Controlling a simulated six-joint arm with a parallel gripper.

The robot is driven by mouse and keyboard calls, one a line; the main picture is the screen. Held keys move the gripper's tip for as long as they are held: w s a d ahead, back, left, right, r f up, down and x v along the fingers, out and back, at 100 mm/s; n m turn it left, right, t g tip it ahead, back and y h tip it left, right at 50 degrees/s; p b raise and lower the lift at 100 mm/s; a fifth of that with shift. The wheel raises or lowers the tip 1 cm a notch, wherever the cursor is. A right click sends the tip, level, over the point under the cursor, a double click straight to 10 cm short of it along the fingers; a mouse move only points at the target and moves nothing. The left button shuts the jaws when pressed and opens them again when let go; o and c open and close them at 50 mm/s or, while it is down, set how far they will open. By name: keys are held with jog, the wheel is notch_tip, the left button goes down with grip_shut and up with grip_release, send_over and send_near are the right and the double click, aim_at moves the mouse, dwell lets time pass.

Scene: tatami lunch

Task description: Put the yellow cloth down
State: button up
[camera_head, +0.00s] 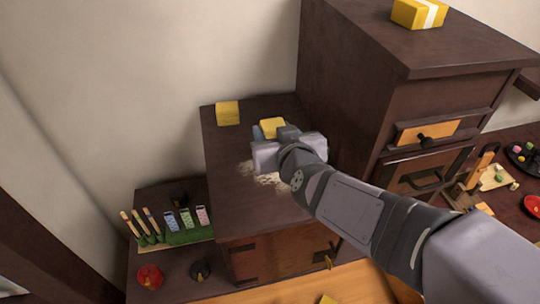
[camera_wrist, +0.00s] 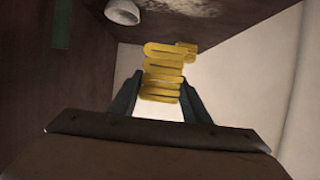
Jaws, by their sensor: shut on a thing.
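A yellow folded cloth (camera_wrist: 162,72) is between the two fingers of my gripper (camera_wrist: 160,98) in the wrist view, its layers showing as stacked bands. My gripper (camera_head: 272,134) is shut on it. In the head view the cloth (camera_head: 272,125) shows just beyond the gripper, over the top of the low dark cabinet (camera_head: 228,165). Its underside is hidden there, so I cannot tell whether it touches the top. A second yellow folded piece (camera_head: 228,113) lies at the back left of that top.
A pale powdery patch (camera_head: 246,168) lies beside my gripper. A tall dark cabinet (camera_head: 350,90) stands close on the right, with a yellow and white bundle (camera_head: 420,13) on it. Brushes (camera_head: 140,227) and small patterned items (camera_head: 186,218) stand lower left. The low cabinet's left top is mostly clear.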

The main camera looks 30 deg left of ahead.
jog(key=shift+f+b, duration=0.4)
jog(key=shift+f, duration=3.5)
jog(key=shift+f, duration=0.15)
jog(key=o, duration=1)
jog(key=shift+o, duration=0.2)
